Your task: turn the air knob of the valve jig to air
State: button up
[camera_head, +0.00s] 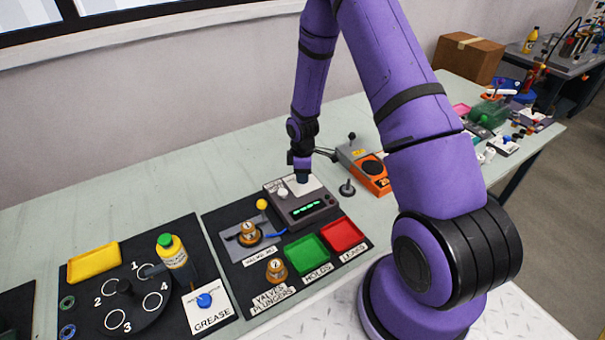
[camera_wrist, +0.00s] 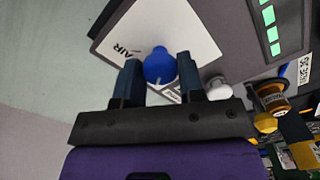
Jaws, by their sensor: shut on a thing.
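The valve jig (camera_head: 306,214) is a grey box with a white top plate and green lit bars, at the back of the right black mat. Its blue air knob (camera_wrist: 160,62) sits on the white plate near the printed word AIR (camera_wrist: 126,48). A pale mark on the knob shows on the side towards my gripper, away from that word. My gripper (camera_head: 302,178) points down over the jig's top and hides the knob in the head view. In the wrist view my gripper's (camera_wrist: 158,76) dark fingers stand either side of the knob, shut on it.
A white knob (camera_wrist: 218,88) stands close beside the right finger. An orange device (camera_head: 370,175) with a lever is right of the jig. Green (camera_head: 307,253) and red (camera_head: 343,234) trays and brass valve parts lie in front. The table behind the jig is clear.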

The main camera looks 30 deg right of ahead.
jog(key=m, duration=0.4)
jog(key=shift+m, duration=0.3)
jog(key=m, duration=0.3)
jog(key=shift+m, duration=0.3)
jog(key=m, duration=0.4)
jog(key=shift+m, duration=2.1)
jog(key=o, duration=0.9)
notch_tip(320, 180, up, 11)
jog(key=shift+f, duration=0.1)
